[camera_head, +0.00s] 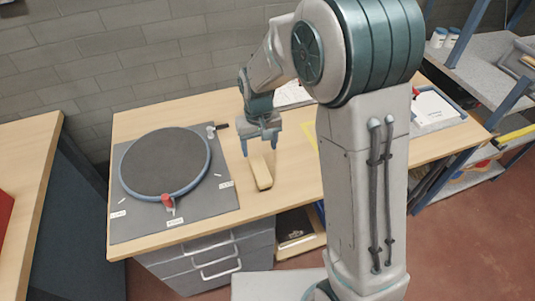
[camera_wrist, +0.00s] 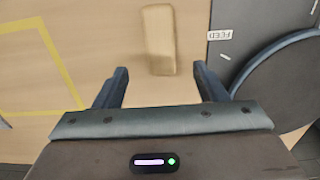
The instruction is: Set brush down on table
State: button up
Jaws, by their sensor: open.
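The brush (camera_head: 263,174) is a pale wooden block on the wooden table (camera_head: 292,168), just right of the dark turntable plate. In the wrist view the brush (camera_wrist: 158,40) lies beyond the fingertips, roughly centred between them. My gripper (camera_head: 260,148) is above the table at the brush's far end, with its fingers pointing down. In the wrist view my gripper (camera_wrist: 161,78) is open, with a clear gap between the fingers and nothing held.
A round turntable (camera_head: 165,161) sits on a dark labelled plate (camera_head: 135,222) left of the brush. A yellow outline (camera_wrist: 45,70) marks the table on the other side. A tray (camera_head: 436,110) lies at the table's right end. Drawers (camera_head: 205,262) are below.

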jog(key=s+d+r+m+t, duration=0.1)
jog(key=s+d+r, duration=0.5)
jog(key=s, duration=0.3)
jog(key=s+d+r+m+t, duration=0.2)
jog(key=s+d+r, duration=0.5)
jog(key=s, duration=0.3)
jog(key=shift+s+d, duration=0.15)
jog(key=shift+d, duration=0.55)
